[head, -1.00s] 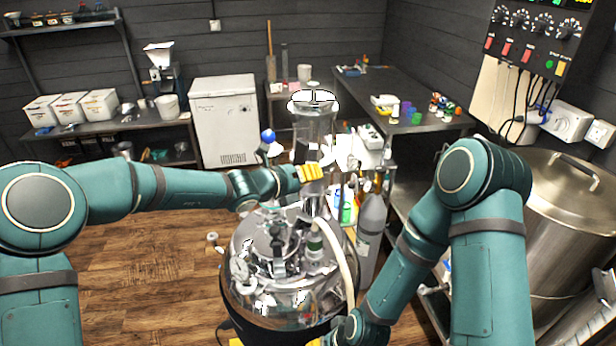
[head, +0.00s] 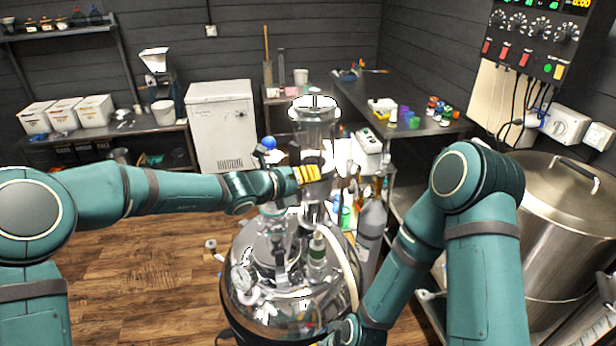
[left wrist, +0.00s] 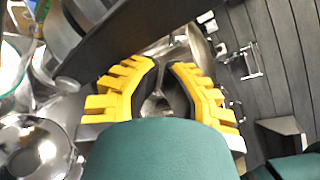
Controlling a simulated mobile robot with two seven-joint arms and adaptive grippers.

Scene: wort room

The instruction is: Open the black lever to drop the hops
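The clear glass hop tube (head: 315,135) stands upright on the shiny steel vessel (head: 290,290) in the head view. A small dark part (head: 295,154), perhaps the black lever, shows beside the tube just above my left fingers; its outline is unclear. My left gripper (head: 309,174) is level in front of the tube's lower part. In the left wrist view its yellow fingers (left wrist: 165,65) come close together at the tips, with nothing visibly held. Contact with the lever cannot be told. My right gripper (head: 322,343) is barely visible at the bottom edge, near the vessel.
A blue ball-topped handle (head: 268,142) stands left of the tube. A large lidded steel pot (head: 565,230) is at the right. Floor at left is mostly clear.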

